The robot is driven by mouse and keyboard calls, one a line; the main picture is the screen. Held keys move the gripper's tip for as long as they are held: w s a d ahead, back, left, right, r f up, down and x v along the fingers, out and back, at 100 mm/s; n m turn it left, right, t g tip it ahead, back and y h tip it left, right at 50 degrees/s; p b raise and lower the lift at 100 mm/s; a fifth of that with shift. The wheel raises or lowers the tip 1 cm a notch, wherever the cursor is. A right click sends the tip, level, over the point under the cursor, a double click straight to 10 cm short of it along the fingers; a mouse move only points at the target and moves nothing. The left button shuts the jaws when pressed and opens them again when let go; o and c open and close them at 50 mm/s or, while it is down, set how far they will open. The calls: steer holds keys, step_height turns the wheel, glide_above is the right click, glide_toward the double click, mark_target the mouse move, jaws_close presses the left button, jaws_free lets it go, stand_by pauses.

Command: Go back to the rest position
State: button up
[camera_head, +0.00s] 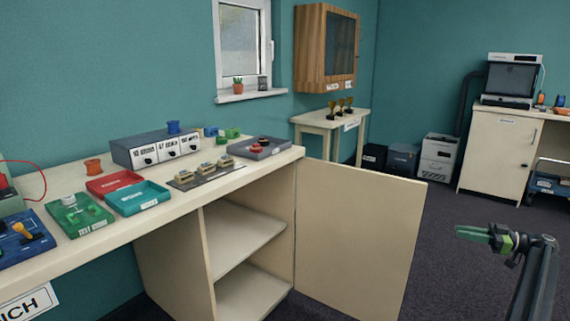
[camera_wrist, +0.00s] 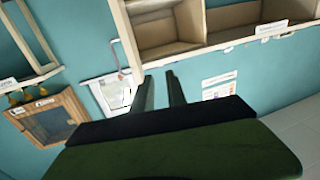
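My gripper (camera_head: 472,234) shows at the lower right of the head view, with green fingers pointing left over the dark carpet. It is raised in free air, to the right of the open cabinet door (camera_head: 360,240), and touches nothing that I can see. In the wrist view the two dark fingers of my gripper (camera_wrist: 162,90) stand apart with only teal wall between them. It is open and empty.
A small table (camera_head: 322,121) with trophies and a white cabinet (camera_head: 498,160) stand behind. Carpet between is clear.

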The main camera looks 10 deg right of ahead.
steer(key=w+a+f+m+g+h, duration=0.15)
steer(key=a+f, duration=0.35)
steer(key=a, duration=0.7)
steer(key=w+a+f+m+g+h, duration=0.1)
steer(key=w+a+f+m+g, duration=0.2)
steer(key=a, duration=0.9)
steer(key=w+a+f+m+g+h, duration=0.1)
steer(key=w+a+f+g+h, duration=0.15)
steer(key=a+f, duration=0.65)
steer(key=s+a+f+m+g+h, duration=0.25)
steer(key=s+a+h, duration=0.35)
steer(key=a, duration=0.8)
steer(key=s+a+f+m+g+h, duration=0.1)
steer(key=s+a+f+m+h, duration=0.25)
steer(key=s+a, duration=0.7)
steer(key=w+a+r+p, duration=0.1)
steer(key=r+p, duration=1.7)
steer(key=p, duration=0.1)
steer(key=w+a+r+p, duration=0.1)
steer(key=w+r+p, duration=0.1)
steer(key=r+p, duration=1.7)
steer(key=shift+w+r+n, duration=0.3)
steer(key=shift+n, duration=0.05)
